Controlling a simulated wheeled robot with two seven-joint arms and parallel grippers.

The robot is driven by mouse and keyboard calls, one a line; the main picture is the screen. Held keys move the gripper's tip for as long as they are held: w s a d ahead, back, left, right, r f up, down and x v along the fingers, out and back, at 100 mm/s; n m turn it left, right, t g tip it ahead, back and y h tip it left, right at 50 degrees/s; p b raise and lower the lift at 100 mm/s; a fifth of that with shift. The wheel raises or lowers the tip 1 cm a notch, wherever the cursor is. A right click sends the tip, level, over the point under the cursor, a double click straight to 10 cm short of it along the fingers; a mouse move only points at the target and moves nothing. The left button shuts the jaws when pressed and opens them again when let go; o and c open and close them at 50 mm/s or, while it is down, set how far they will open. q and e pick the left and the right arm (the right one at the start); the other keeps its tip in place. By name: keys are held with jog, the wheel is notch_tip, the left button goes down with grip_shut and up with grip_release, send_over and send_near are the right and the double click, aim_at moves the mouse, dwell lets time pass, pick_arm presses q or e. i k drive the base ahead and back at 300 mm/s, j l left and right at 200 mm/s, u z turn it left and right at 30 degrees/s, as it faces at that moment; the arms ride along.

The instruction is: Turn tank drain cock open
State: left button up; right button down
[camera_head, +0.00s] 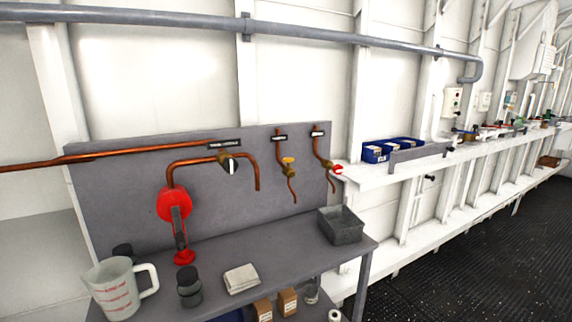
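Three valves on copper pipes are fixed to a grey back panel (110,185). The left valve (230,163) has a black-and-white handle standing about upright. The middle valve (288,168) has a yellow handle lying across its top. The right valve (332,167) has a red handle at its right side. Each has a small black label above it, too small to read, so I cannot tell which is the tank drain cock or whether any is open. Neither of my grippers is in view.
A red hand pump (174,204) stands on the grey bench (215,258). In front are a measuring jug (118,290), a dark jar (188,287), a folded cloth (241,279) and a grey bin (341,225). Blue bins (375,152) sit on the white shelf at right.

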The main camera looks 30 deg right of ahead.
aim_at(338, 169)
jog(key=l+z, duration=0.1)
jog(key=z, duration=1.2)
